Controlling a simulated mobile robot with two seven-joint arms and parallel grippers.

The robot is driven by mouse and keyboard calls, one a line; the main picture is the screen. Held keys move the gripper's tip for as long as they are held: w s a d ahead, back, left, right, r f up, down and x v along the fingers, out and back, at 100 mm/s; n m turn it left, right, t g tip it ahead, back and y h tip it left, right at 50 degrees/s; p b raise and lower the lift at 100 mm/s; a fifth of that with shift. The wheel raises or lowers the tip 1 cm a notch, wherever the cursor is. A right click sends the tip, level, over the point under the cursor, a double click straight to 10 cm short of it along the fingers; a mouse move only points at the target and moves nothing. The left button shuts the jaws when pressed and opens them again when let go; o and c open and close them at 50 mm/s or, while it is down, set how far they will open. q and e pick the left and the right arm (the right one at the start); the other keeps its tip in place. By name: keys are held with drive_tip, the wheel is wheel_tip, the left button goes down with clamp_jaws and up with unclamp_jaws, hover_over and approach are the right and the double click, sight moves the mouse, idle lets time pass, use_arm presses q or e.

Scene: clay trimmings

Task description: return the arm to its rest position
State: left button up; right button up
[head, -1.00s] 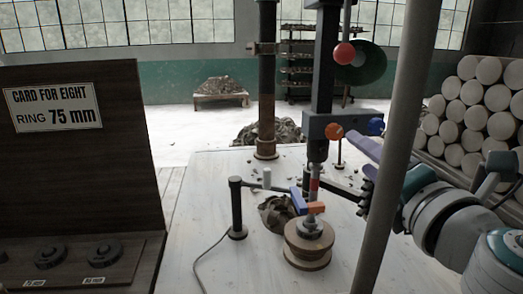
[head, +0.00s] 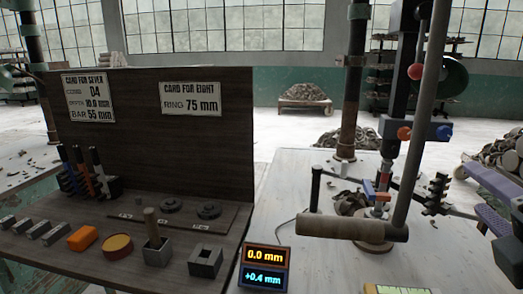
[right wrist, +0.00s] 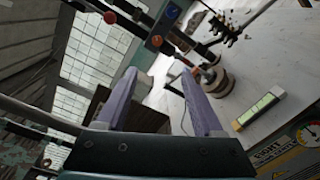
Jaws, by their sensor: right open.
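My right gripper (head: 482,187) shows at the right edge of the head view, its purple fingers over the right part of the white table (head: 290,190). In the right wrist view my right gripper (right wrist: 158,78) has its two purple fingers spread wide, with nothing between them. The press-like stand (head: 398,110) stands apart from it, to its left in the head view. The rest of my right arm is mostly cut off by the frame. My left gripper is in neither view.
A dark board with cards (head: 150,130) and a tool shelf fill the left. Readouts (head: 264,267) show 0.0 mm and +0.4 mm.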

drive_tip(key=s+r+m+g+h+p, duration=0.1)
drive_tip(key=s+r+m+g+p, duration=0.25)
drive_tip(key=r+m+p, duration=0.5)
drive_tip(key=s+r+m+g+p, duration=0.35)
drive_tip(key=r+p, duration=0.25)
drive_tip(key=p, duration=0.5)
use_arm(q)
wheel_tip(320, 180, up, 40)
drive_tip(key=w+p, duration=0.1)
drive_tip(key=p, duration=1.7)
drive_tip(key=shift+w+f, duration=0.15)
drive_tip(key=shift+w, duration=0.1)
use_arm(e)
drive_tip(key=s+a+r+m+g+y, duration=0.6)
drive_tip(key=s+a+r, duration=0.5)
drive_tip(key=s+r, duration=0.2)
drive_tip(key=shift+s+a, duration=0.15)
drive_tip(key=shift+s, duration=0.65)
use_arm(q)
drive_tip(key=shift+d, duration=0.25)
